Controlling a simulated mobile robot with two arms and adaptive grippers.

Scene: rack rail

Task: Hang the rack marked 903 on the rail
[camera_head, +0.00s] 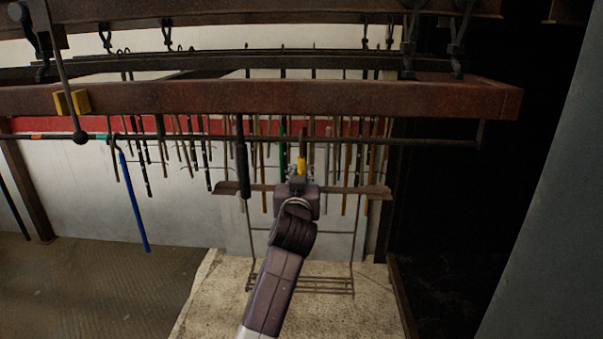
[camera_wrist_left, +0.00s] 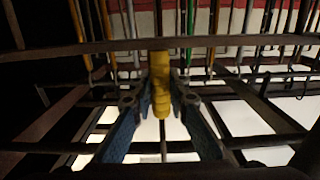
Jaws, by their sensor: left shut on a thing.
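A rusty wire rack (camera_head: 353,240) hangs below a brown crossbar in the middle of the head view; no 903 mark can be read. My left gripper (camera_head: 300,174) is shut on a yellow handle (camera_head: 302,165) at the middle of that crossbar. The left wrist view shows the yellow handle (camera_wrist_left: 161,85) upright between the two fingers, with dark bars around it. The thin dark rail (camera_head: 430,141) runs across above the crossbar. Whether the rack touches the rail cannot be told. My right gripper is not in view.
A thick rusty beam (camera_head: 400,97) crosses above the rail. A blue rod (camera_head: 133,200) hangs from the rail at left, near a yellow block (camera_head: 72,102) on the beam. Several thin rods hang behind. A dark post stands at right; the floor at lower left is clear.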

